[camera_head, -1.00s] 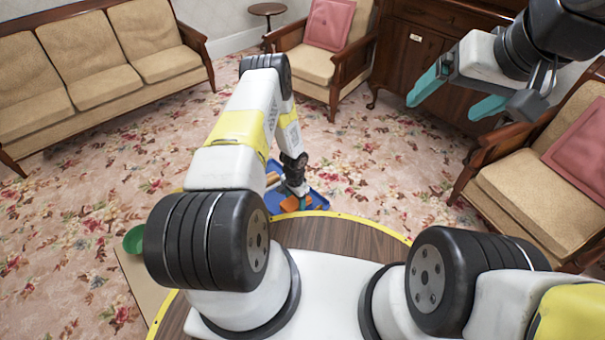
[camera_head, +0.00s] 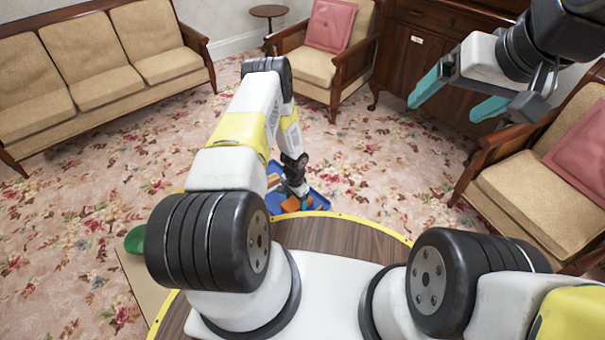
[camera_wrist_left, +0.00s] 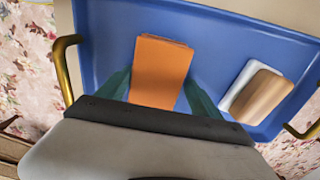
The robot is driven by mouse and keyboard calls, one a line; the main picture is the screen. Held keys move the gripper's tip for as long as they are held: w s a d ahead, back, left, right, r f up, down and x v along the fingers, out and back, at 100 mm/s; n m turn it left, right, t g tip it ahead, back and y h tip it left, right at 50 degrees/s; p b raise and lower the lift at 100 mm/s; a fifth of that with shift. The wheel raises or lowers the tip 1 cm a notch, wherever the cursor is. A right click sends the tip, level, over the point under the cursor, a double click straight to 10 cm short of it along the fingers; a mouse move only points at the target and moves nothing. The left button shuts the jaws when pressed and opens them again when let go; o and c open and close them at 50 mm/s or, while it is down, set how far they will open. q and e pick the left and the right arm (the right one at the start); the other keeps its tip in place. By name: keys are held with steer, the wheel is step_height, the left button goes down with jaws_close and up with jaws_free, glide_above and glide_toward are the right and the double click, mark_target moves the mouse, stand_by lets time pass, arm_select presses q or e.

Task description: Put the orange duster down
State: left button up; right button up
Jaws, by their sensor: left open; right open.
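The orange duster (camera_wrist_left: 160,72) lies flat in a blue tray (camera_wrist_left: 105,25), seen in the left wrist view. It also shows in the head view (camera_head: 291,203), partly hidden by my left arm. My left gripper (camera_wrist_left: 158,88) is open, with its green fingers on either side of the duster; whether they touch it I cannot tell. In the head view my left gripper is mostly hidden behind its own wrist. My right gripper (camera_head: 457,97) is open and empty, raised at the upper right with its teal fingers apart.
The tray has brass handles (camera_wrist_left: 68,70). A wooden block and a white one (camera_wrist_left: 262,95) lie in its right part. A green bowl-like thing (camera_head: 134,239) is at the left. A sofa (camera_head: 105,65) and armchairs (camera_head: 318,55) stand around the carpet.

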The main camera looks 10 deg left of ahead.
arm_select(q)
steer(key=shift+s+d+f, duration=0.35)
steer(key=shift+s+f, duration=0.15)
steer(key=shift+s, duration=0.05)
step_height(320, 180, up, 13)
step_height(320, 180, up, 35)
steer(key=n+t, duration=0.3)
steer(key=n, duration=0.1)
glide_above(296, 202)
steer(key=a, duration=0.1)
steer(key=s+d+r+n+t+h, duration=0.1)
steer(key=s+r, duration=0.8)
steer(key=s, duration=0.3)
steer(key=s+d+r+n+t+h, duration=0.1)
steer(key=s+d+r+n+t, duration=0.1)
steer(key=s+r, duration=0.7)
steer(key=s, duration=0.3)
steer(key=shift+s+d+r, duration=0.2)
steer(key=shift+s+r, duration=0.05)
steer(key=shift+r, duration=0.15)
steer(key=shift+o, duration=0.5)
steer(key=shift+w, duration=0.15)
